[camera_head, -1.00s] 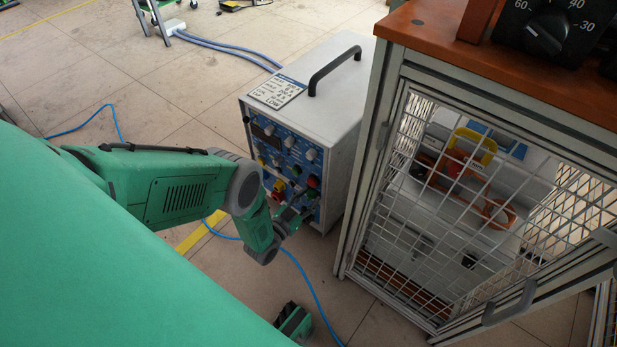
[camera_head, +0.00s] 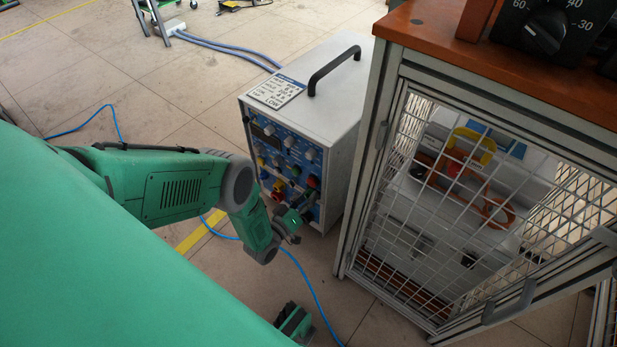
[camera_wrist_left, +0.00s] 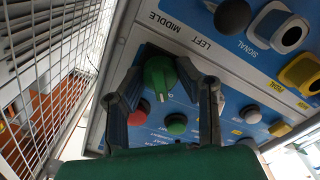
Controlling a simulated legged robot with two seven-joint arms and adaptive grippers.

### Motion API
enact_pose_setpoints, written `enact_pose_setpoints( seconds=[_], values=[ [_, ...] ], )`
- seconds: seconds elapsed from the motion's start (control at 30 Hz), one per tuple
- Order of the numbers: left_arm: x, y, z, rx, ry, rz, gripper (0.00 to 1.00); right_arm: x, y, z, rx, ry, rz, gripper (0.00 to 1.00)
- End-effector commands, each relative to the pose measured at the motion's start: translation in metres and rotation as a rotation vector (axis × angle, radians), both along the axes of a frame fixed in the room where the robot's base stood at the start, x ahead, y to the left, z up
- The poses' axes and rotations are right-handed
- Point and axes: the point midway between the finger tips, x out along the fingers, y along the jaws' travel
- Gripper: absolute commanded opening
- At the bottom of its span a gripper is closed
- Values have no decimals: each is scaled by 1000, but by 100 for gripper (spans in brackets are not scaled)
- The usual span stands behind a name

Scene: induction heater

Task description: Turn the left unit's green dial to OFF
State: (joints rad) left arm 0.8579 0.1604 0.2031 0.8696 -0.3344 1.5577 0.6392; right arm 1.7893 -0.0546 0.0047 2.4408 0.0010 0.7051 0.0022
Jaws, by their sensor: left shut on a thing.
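The left unit is a white and blue control box (camera_head: 335,120) with knobs and buttons on its front panel. The green dial (camera_wrist_left: 160,75) sits near the panel's edge in the left wrist view, with a white pointer mark facing down the picture. My left gripper (camera_wrist_left: 168,85) has one finger on each side of the dial and is shut on it. In the head view, the left gripper (camera_head: 308,205) is at the panel's lower right and hides the dial.
A wire mesh cabinet (camera_head: 470,210) with an orange top stands close to the right of the unit. Red (camera_wrist_left: 138,115) and green (camera_wrist_left: 176,124) buttons sit near the fingers. A blue cable (camera_head: 312,285) lies on the floor below my arm.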

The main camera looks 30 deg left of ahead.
Motion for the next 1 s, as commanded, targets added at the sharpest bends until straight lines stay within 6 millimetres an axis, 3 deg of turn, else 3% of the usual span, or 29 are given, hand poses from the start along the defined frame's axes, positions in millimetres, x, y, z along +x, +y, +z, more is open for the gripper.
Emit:
enact_pose_setpoints(
  seconds=[0.3, 0.8, 0.83, 0.87, 1.0],
  values=[
    [6, 1, 4, -100, -4, 3, 1, 0, 0, 0, 0, 0, 0, 40],
    [7, 4, 5, -112, -4, 7, 1, 0, 0, 0, 0, 0, 0, 40],
    [7, 4, 5, -112, -4, 7, 36, 0, 0, 0, 0, 0, 0, 40],
    [6, 4, 5, -112, -4, 7, 47, 0, 0, 0, 0, 0, 0, 40],
    [4, 3, 3, -111, 1, 6, 49, 0, 0, 0, 0, 0, 0, 40]
  ],
)
